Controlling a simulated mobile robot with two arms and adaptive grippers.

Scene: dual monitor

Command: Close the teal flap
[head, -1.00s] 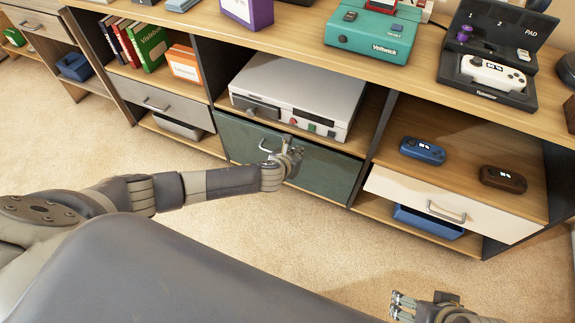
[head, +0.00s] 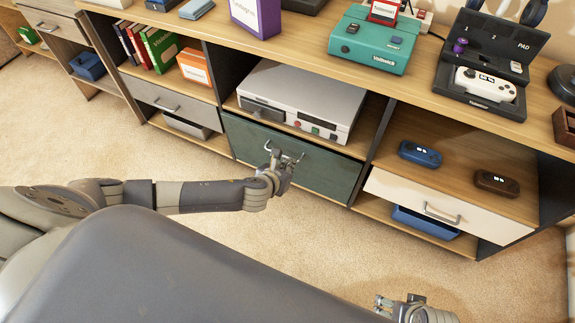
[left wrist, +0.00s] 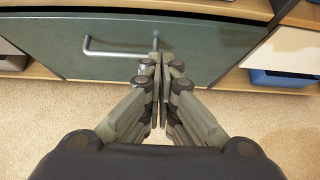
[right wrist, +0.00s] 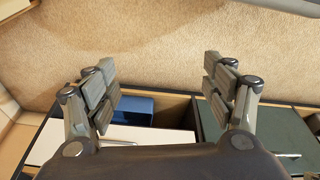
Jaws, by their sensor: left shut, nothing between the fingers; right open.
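The teal flap (head: 325,178) is a dark teal panel with a silver bar handle (head: 289,156), under the shelf with the grey console. It stands upright or nearly so; I cannot tell whether it is flush with the frame. In the left wrist view the flap (left wrist: 215,52) fills the upper part, with its handle (left wrist: 112,50) left of the fingertips. My left gripper (head: 281,160) is shut and empty in front of the flap, near the handle's right end; contact is unclear. It also shows in the left wrist view (left wrist: 157,62). My right gripper (head: 381,304) is open and empty over the carpet (right wrist: 165,85).
The grey console (head: 305,95) sits on the shelf above the flap. A white drawer (head: 455,212) and a blue bin (head: 425,224) are to the right. A grey drawer (head: 172,101) is to the left. Carpet in front of the cabinet is clear.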

